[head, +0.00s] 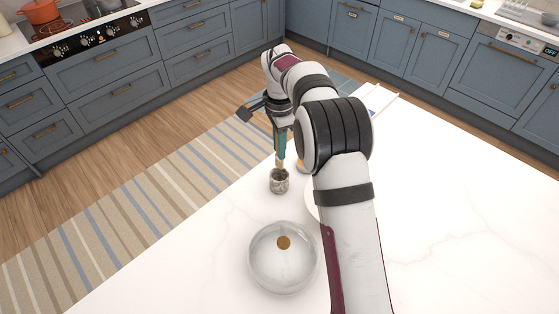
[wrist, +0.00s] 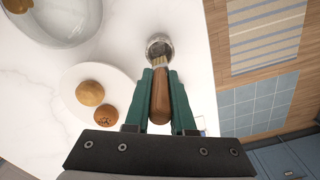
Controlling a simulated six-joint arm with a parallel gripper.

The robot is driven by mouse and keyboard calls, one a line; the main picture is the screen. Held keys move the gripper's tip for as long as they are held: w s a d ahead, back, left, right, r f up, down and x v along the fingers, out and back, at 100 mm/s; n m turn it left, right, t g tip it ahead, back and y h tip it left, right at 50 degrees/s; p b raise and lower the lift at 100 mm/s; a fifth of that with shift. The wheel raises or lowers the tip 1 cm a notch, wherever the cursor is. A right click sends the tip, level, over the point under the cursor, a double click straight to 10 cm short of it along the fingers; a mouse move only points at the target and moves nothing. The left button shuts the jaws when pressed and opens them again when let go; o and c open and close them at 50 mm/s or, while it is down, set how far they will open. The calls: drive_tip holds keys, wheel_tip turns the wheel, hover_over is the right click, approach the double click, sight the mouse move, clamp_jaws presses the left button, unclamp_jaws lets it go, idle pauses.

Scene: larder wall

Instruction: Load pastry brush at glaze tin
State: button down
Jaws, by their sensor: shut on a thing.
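My gripper (head: 281,143) has green fingers and is shut on the pastry brush. Its brown wooden handle (wrist: 160,98) lies between the fingers in the wrist view, with pale bristles (wrist: 159,62) pointing away from me. The glaze tin (head: 279,183) is a small grey metal cup standing upright on the white counter, directly below the brush in the head view. In the wrist view the bristles overlap the near side of the tin's mouth (wrist: 159,42). I cannot tell whether the tips are inside the tin or just above it.
A white plate (wrist: 72,108) with two buns (wrist: 90,93) lies beside the tin, mostly hidden behind my arm in the head view. A clear glass bowl (head: 268,272) with a brown thing in it stands nearer. The counter edge runs close past the tin.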

drive_tip(key=w+d+n+t+h, duration=0.1)
drive_tip(key=w+d+n+t, duration=0.35)
drive_tip(key=d+n, duration=0.4)
drive_tip(key=shift+n+g, duration=0.25)
drive_tip(key=shift+g, duration=0.1)
drive_tip(key=shift+w+a+f, duration=0.15)
drive_tip(key=shift+a+f, duration=0.05)
drive_tip(key=shift+f, duration=1.3)
drive_tip(key=shift+w+a+f, duration=0.1)
drive_tip(key=shift+a+f, duration=0.05)
drive_tip(key=shift+f, duration=1.35)
drive_tip(key=shift+f, duration=0.65)
wheel_tip(320, 180, up, 7)
drive_tip(key=shift+r, duration=0.1)
